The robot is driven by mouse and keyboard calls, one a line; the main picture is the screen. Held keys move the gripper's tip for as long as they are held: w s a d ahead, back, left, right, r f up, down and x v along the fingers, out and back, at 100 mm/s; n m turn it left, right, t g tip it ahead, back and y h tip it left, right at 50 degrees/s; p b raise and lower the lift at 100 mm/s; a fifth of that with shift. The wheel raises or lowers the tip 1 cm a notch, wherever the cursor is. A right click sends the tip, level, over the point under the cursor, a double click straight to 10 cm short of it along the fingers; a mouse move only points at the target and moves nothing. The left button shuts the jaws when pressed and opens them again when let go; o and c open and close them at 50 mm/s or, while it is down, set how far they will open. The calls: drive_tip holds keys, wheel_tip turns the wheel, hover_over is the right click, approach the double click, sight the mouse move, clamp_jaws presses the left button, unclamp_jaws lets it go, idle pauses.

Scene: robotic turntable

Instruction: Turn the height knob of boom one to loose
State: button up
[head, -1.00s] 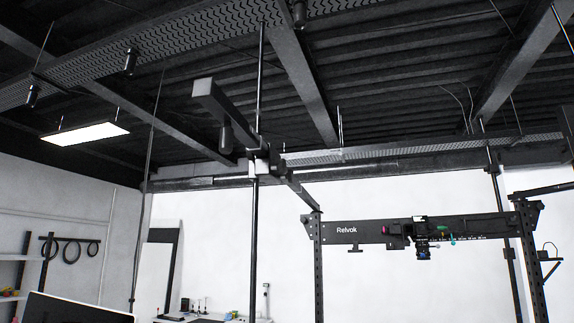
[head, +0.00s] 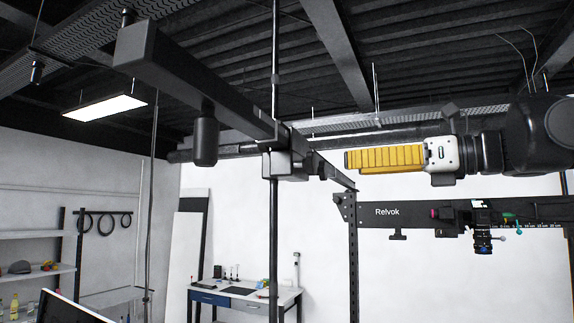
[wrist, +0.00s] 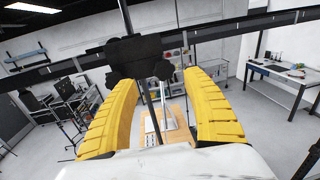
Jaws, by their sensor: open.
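In the head view, a dark boom (head: 225,108) runs across a vertical pole (head: 274,225) and meets it at a grey clamp block (head: 284,163). My gripper (head: 347,160), with yellow ribbed fingers, points left toward the clamp from its right side, apparently apart from it. In the wrist view, my gripper (wrist: 162,80) is open, with one yellow finger on each side and nothing held.
A dark cylinder (head: 205,138) hangs below the boom. A black rig beam marked Relvok (head: 420,214) stands below and right of my gripper on an upright post (head: 353,265). A workbench (head: 245,298) stands at the back wall. The ceiling holds beams and a lit panel (head: 104,107).

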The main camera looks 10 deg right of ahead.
sight(326, 168)
drive_tip(key=x, duration=0.3)
drive_tip(key=p+x, duration=0.1)
drive_tip(key=x, duration=0.2)
drive_tip(key=shift+w, duration=0.45)
drive_tip(key=shift+w+a, duration=0.2)
drive_tip(key=shift+a, duration=0.25)
drive_tip(key=shift+w+f, duration=0.1)
drive_tip(key=shift+w, duration=0.1)
drive_tip(key=c, duration=1.2)
